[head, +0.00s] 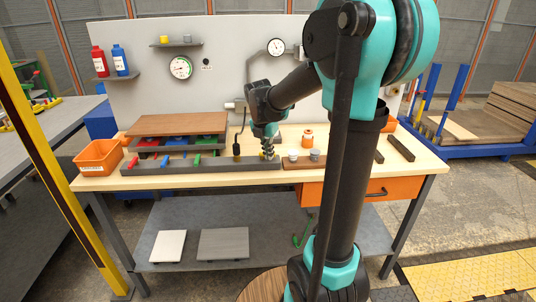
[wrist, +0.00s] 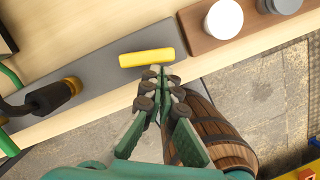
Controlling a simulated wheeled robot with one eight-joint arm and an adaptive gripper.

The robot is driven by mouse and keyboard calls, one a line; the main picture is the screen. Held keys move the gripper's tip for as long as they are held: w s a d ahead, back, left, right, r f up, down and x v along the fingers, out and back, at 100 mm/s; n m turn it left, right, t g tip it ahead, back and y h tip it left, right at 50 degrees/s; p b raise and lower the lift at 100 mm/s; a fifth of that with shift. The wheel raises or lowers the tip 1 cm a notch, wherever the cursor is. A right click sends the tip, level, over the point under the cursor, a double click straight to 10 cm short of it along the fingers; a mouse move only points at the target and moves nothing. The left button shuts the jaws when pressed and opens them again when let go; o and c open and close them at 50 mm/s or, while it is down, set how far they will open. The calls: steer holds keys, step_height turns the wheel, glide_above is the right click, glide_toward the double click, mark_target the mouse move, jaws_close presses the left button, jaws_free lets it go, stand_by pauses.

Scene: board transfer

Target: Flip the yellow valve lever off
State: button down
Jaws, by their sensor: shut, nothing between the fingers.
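The yellow valve lever (wrist: 147,57) lies across the grey strip (wrist: 95,80) in the wrist view, as a short bar slightly tilted. My gripper (wrist: 158,70) is shut and empty, its fingertips right beside the lever's lower edge near its right end; I cannot tell if they touch. In the head view my gripper (head: 268,153) is over the right part of the grey strip (head: 215,165) and mostly hides the yellow lever. Red (head: 133,162), blue (head: 165,160) and green (head: 197,160) levers sit further left on the strip.
A black-handled tool (wrist: 45,100) with a brass-coloured collar is left of my gripper. A brown board (wrist: 235,25) with a white and a grey round piece lies to the right. An orange bin (head: 98,157) and a stacked rack (head: 180,122) stand at the table's left.

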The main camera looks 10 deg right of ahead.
steer(key=shift+w+a, duration=0.1)
steer(key=shift+w+a, duration=0.45)
steer(key=shift+w, duration=0.05)
stand_by(0.4)
steer(key=shift+a, duration=0.1)
